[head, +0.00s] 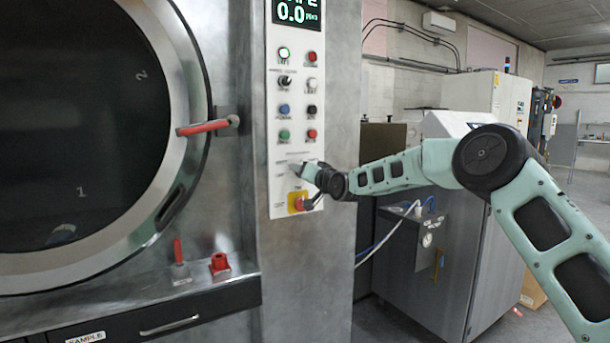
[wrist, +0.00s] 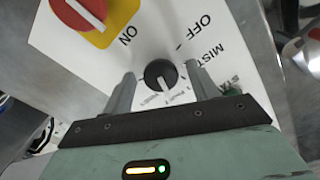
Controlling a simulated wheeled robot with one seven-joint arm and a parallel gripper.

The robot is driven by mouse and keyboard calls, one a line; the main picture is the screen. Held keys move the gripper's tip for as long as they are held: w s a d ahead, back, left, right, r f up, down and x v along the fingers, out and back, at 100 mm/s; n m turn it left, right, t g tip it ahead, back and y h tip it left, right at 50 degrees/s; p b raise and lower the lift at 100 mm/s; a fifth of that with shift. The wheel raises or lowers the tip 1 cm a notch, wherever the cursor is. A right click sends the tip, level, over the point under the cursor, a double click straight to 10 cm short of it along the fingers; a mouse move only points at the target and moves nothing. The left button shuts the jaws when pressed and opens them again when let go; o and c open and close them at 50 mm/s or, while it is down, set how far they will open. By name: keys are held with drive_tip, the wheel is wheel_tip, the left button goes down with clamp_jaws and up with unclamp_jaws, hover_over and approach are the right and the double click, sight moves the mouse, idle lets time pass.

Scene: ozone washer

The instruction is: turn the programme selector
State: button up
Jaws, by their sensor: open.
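The programme selector (wrist: 161,76) is a small round black knob with a white pointer line, on the white panel in the wrist view. Its pointer aims toward the bottom of that picture, tilted slightly right. My gripper (wrist: 162,85) is open, with one grey finger on each side of the knob and a visible gap on both sides. In the head view my gripper (head: 298,170) is at the lower part of the control panel (head: 278,208) and hides the selector. Printed words beside the knob include OFF and a partly covered MIST.
A red rotary switch (wrist: 88,12) on a yellow plate sits close by; in the head view it is just below my gripper (head: 297,203). Several buttons and another knob (head: 285,81) are higher on the panel. A red-handled lever (head: 205,127) sticks out from the round door.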

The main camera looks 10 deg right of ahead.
drive_tip(key=b+v, duration=0.3)
drive_tip(key=v, duration=1.4)
drive_tip(key=shift+s, duration=0.2)
